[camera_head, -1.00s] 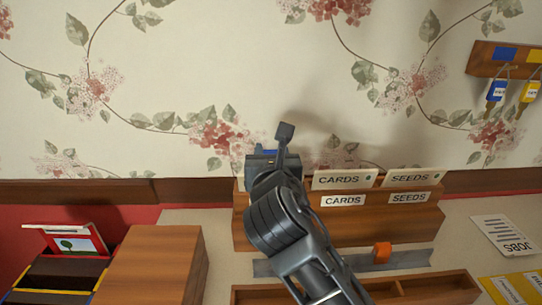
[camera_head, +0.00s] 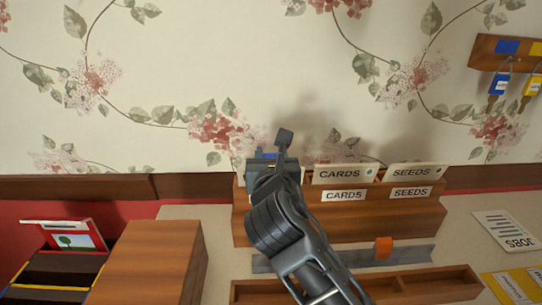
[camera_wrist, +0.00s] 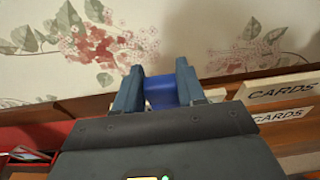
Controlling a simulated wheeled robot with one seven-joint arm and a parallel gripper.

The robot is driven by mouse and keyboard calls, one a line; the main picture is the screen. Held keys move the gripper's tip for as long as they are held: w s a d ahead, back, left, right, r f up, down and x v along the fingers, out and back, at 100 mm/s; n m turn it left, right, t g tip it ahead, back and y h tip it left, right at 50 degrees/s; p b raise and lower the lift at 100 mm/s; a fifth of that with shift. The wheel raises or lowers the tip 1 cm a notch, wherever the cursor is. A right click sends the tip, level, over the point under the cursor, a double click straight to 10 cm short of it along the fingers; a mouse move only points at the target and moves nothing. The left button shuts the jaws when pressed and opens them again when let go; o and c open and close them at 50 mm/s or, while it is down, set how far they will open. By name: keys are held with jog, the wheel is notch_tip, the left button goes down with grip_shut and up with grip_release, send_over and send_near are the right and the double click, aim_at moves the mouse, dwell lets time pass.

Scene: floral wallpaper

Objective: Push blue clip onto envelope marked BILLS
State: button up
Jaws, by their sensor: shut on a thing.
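The blue clip (camera_wrist: 160,92) is between the fingers of my gripper (camera_wrist: 158,80) in the wrist view. Only a bit of its blue (camera_head: 269,154) shows in the head view. My gripper (camera_head: 272,160) is shut on it at the left end of the wooden rack (camera_head: 300,222). The envelope marked BILLS cannot be read in any view; my gripper and wrist cover the rack's left section. Whether the clip touches an envelope I cannot tell.
Envelopes marked CARDS (camera_head: 345,174) and SEEDS (camera_head: 412,170) stand in the rack beside my gripper. A grey strip with an orange block (camera_head: 383,247) and a wooden tray (camera_head: 430,286) lie in front. A wooden box (camera_head: 150,262) stands left; keys (camera_head: 498,84) hang right.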

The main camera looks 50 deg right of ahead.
jog(key=shift+w+f, duration=0.1)
jog(key=shift+f, duration=0.25)
dwell(0.9)
jog(key=o, duration=1.7)
jog(key=shift+c, duration=0.2)
jog(key=p+v, duration=0.2)
jog(key=v, duration=0.5)
dwell(0.3)
